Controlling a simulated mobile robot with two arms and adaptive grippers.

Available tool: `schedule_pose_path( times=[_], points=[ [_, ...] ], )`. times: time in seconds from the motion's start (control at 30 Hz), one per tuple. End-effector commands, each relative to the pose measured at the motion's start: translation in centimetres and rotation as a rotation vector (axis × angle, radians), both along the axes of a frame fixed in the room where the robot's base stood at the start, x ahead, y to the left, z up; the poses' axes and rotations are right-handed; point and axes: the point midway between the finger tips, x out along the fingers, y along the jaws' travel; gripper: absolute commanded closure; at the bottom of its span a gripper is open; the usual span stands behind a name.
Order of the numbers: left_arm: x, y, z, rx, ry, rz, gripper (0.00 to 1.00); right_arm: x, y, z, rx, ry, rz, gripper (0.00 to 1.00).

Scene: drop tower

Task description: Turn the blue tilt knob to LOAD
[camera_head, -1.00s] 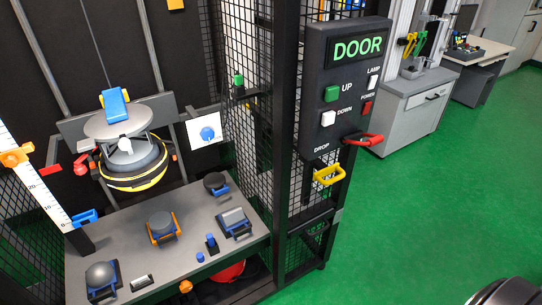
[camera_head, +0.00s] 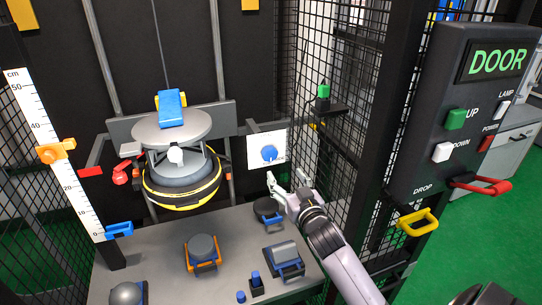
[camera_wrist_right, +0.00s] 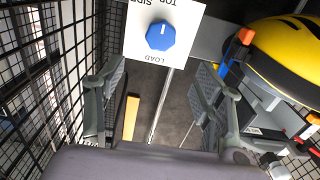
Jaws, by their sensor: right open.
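The blue tilt knob (camera_head: 269,153) sits on a white plate (camera_head: 281,141) at the right of the drop carriage. In the right wrist view the knob (camera_wrist_right: 160,36) is faceted, with a small white mark on its face towards the picture's top. The plate there (camera_wrist_right: 190,15) reads LOAD upside down below the knob and TOP SIDE, partly cut off, above it. My right gripper (camera_head: 286,181) is open and empty just below and in front of the plate, apart from the knob. Its spread fingers (camera_wrist_right: 155,95) also show in the wrist view. My left gripper is out of view.
The yellow-black carriage (camera_head: 182,190) hangs left of the plate. A grey table (camera_head: 160,250) below holds several small objects. Black mesh (camera_head: 310,75) and a dark post (camera_head: 390,110) stand to the right, with the DOOR box (camera_head: 455,150) beyond.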

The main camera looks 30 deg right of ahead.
Motion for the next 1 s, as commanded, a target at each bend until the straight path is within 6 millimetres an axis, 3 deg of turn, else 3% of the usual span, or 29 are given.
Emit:
schedule_pose_path(
  times=[0.2, 0.5, 0.7, 1.0],
  points=[
    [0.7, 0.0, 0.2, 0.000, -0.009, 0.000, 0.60, 4.9, -1.2, 0.2, -0.001, -0.002, 0.000, 0.37],
    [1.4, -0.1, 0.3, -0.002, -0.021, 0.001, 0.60, 10.3, -2.5, 0.1, -0.001, 0.000, -0.001, 0.37],
    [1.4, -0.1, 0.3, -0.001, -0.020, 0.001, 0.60, 12.1, -2.9, 0.0, -0.001, 0.001, 0.000, 0.37],
    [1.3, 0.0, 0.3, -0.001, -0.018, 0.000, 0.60, 12.5, -3.0, -0.1, 0.000, 0.001, 0.000, 0.37]
  ],
)
